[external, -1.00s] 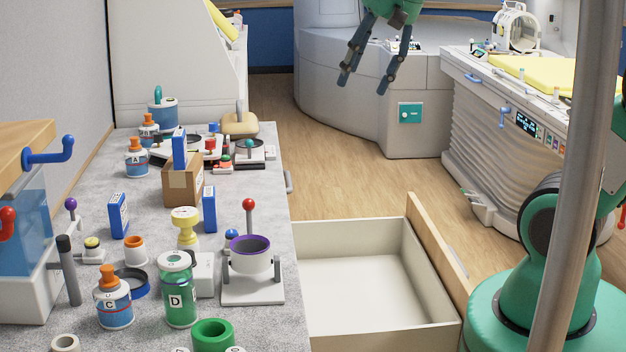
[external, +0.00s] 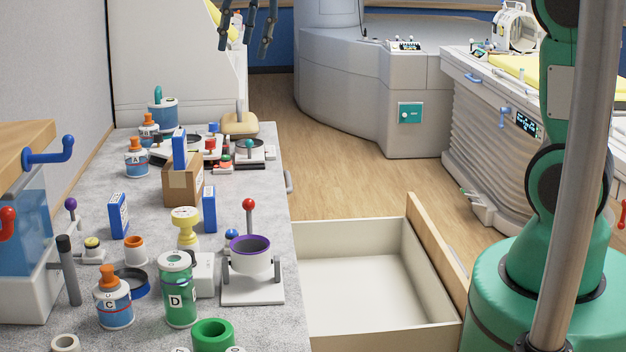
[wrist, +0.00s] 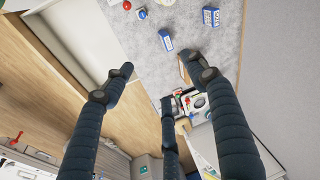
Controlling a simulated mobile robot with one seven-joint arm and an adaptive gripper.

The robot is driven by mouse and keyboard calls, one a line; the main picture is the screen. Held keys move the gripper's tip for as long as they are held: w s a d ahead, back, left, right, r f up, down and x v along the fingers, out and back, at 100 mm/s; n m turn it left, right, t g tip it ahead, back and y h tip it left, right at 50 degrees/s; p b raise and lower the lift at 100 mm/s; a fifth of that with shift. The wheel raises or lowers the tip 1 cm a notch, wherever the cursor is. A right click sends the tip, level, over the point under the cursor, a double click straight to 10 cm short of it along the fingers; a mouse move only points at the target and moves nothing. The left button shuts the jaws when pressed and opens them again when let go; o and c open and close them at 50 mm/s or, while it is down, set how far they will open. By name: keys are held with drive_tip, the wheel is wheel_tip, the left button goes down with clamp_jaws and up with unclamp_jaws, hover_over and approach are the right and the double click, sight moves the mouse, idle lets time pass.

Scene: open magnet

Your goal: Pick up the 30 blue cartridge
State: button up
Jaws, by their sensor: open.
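I cannot read which one is marked 30. In the wrist view, two of them show near the top, one at centre (wrist: 165,40) and one further right (wrist: 210,16). My gripper (external: 245,48) is high at the top of the external view, above the counter's far end, apart from all cartridges. In the wrist view my gripper (wrist: 157,76) has its fingers spread and empty.
The cardboard box (external: 182,187) stands mid-counter. An empty open drawer (external: 375,280) juts out to the right. Air above the counter is mostly free.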

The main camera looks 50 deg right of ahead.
drive_tip(key=w+a+f+m+p, duration=0.1)
drive_tip(key=w+a+p, duration=0.1)
drive_tip(key=w, duration=0.3)
drive_tip(key=w+a+f+p, duration=0.1)
drive_tip(key=w+a+f, duration=0.1)
drive_tip(key=w, duration=0.3)
drive_tip(key=m+g+p, duration=0.3)
drive_tip(key=m+p, duration=0.1)
drive_tip(key=p, duration=0.5)
hover_over(120, 198)
wheel_tip(120, 198, down, 20)
drive_tip(key=shift+f, duration=0.2)
drive_tip(key=shift+s+f, duration=0.1)
drive_tip(key=shift+f, duration=4.2)
drive_tip(key=shift+f, duration=0.2)
